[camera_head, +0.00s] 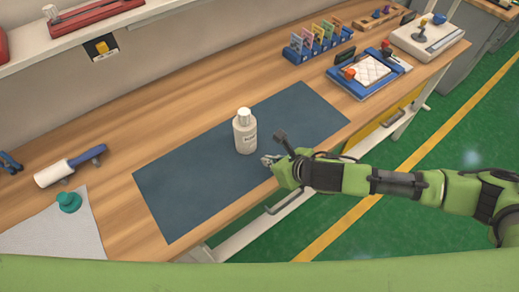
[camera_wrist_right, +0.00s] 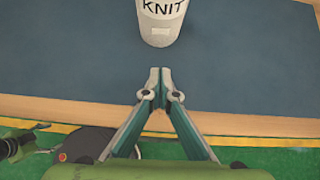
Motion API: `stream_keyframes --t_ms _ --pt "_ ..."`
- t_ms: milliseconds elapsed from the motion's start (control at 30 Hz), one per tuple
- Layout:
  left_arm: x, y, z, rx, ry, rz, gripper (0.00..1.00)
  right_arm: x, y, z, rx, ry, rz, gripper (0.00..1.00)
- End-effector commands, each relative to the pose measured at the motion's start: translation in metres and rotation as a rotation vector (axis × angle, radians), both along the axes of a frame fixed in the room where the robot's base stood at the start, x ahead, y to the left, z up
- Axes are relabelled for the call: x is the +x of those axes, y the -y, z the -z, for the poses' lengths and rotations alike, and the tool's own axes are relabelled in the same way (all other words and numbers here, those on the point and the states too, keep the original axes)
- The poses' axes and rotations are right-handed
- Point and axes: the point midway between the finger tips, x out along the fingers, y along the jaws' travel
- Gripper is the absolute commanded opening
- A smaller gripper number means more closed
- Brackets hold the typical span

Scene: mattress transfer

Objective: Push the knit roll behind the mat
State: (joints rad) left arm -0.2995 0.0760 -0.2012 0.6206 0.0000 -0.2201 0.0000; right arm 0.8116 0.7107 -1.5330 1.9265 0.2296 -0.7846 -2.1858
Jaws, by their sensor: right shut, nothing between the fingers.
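My right gripper (camera_head: 268,160) is at the mat's front edge, on the near right side of the roll. In the right wrist view my right gripper (camera_wrist_right: 160,72) is shut and empty, its tips pointing at the roll with a gap between. My left gripper is not in view.
The wooden bench (camera_head: 125,135) is bare behind the mat. A white roller with a blue handle (camera_head: 70,165) and a teal knob (camera_head: 68,202) on a grey sheet lie left. A blue card rack (camera_head: 318,40) and a blue tray (camera_head: 365,75) stand at the back right.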

Motion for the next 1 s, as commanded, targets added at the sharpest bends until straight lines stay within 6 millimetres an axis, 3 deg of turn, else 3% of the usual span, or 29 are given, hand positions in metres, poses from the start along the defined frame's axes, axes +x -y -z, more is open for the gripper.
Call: stream_keyframes --t_ms 300,833,1000 --pt "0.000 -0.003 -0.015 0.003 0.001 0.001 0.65 0.032 -0.024 0.005 0.002 0.000 0.001 0.00" --pt "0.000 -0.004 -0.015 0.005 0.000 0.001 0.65 0.039 -0.030 0.006 0.001 0.001 0.000 0.00" --pt "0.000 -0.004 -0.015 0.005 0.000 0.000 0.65 0.064 -0.050 0.005 0.002 0.005 -0.001 0.00"
